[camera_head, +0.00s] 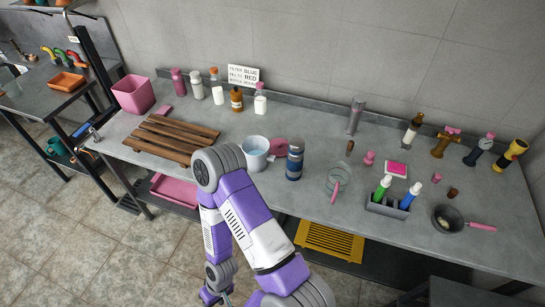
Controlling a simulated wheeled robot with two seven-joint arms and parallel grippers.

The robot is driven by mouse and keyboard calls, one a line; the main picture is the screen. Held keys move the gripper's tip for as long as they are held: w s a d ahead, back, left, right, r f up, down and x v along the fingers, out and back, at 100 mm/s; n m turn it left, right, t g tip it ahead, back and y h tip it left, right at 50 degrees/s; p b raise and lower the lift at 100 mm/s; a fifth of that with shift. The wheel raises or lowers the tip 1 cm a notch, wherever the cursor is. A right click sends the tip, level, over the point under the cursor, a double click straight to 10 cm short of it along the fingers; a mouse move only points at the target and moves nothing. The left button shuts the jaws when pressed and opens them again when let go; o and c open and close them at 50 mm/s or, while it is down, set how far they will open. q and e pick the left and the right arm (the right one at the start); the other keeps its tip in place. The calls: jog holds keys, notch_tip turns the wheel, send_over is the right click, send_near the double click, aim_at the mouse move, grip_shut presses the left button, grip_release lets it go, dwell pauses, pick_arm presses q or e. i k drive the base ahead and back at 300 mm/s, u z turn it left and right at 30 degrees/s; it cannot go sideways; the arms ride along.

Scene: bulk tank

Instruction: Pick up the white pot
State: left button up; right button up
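The white pot (254,153) stands upright on the grey counter, near the middle, with a pale blue inside. It is just beyond and to the right of the raised elbow of my purple and white arm. Its lower left side is close to the elbow in the picture. The arm folds back down to the bottom edge, where a dark end part that looks like my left gripper (217,296) is partly cut off. Its fingers cannot be made out, and it is well short of the pot. My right gripper does not show.
A blue-and-grey jar (295,160) and a pink round item (278,147) stand right beside the pot. A wooden slatted rack (170,138) lies to its left. A glass jug (337,182) and a grey bottle caddy (388,207) are farther right. Bottles line the back.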

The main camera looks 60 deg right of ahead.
aim_at(255, 148)
jog(key=z, duration=1.8)
